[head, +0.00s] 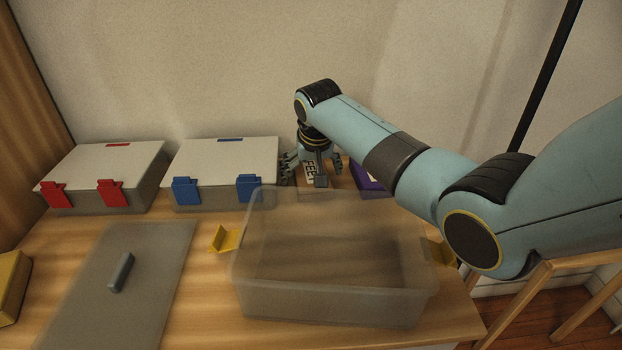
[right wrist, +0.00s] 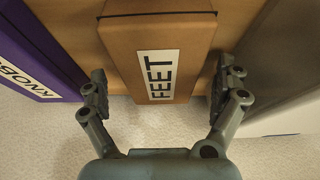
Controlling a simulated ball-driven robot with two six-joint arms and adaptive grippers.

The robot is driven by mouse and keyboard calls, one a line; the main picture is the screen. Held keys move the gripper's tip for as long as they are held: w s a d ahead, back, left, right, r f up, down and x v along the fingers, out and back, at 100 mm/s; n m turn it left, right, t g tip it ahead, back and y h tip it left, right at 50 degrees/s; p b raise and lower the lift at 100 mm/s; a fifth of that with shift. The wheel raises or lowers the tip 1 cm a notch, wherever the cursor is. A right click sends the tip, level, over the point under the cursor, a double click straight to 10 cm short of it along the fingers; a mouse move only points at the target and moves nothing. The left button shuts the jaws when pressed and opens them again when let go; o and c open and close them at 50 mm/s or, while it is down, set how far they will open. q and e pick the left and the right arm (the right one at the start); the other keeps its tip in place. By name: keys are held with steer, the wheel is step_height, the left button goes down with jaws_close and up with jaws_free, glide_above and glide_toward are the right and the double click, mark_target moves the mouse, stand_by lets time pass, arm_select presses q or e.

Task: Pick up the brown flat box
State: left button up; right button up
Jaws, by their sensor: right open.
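The brown flat box (right wrist: 190,62) carries a white label reading FEET and lies between the fingers of my right gripper (right wrist: 160,86) in the right wrist view. The right gripper is open, with one finger on each side of the box and a gap showing beside it. In the head view my right gripper (head: 313,170) reaches down at the back of the table, over the brown box (head: 342,178), which is partly hidden by the gripper and the clear bin. My left gripper is not in view.
A purple box (right wrist: 32,52) labelled KNOB-something, partly cut off, lies beside the brown box. A grey case with blue latches (head: 222,163) stands on its other side. An open translucent bin (head: 335,300) with yellow latches, a grey lid (head: 95,300) and a red-latched case (head: 100,178) share the table.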

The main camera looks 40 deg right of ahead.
steer(key=shift+w+f, duration=0.15)
steer(key=shift+f, duration=0.1)
steer(key=c, duration=1.3)
steer(key=shift+c, duration=0.2)
